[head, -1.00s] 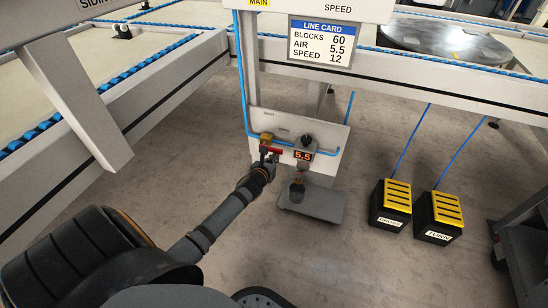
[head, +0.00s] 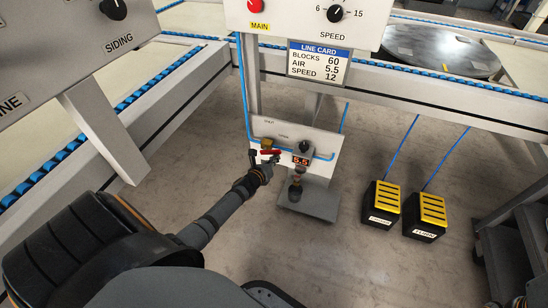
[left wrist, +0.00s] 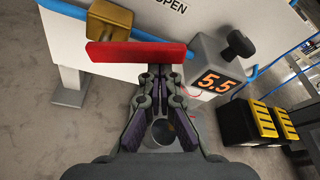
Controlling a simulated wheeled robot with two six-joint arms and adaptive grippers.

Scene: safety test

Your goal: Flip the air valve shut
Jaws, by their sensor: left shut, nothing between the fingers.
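The air valve has a brass body (head: 266,143) and a red handle (head: 272,152) on a white panel. In the left wrist view the red handle (left wrist: 135,54) lies crosswise, roughly along the blue pipe, below the brass body (left wrist: 109,20). My left gripper (head: 268,162) is at the valve. In the left wrist view its fingertips (left wrist: 153,72) are together and empty, right at the handle's near edge; whether they touch it I cannot tell. My right gripper is not in view.
A gauge (left wrist: 215,78) reading 5.5 with a dark knob (left wrist: 238,42) sits right of the valve. Two yellow-topped pedals, CROSS (head: 382,204) and TURN (head: 427,216), stand on the floor further right. A line card (head: 318,62) hangs above. Conveyor frames surround the spot.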

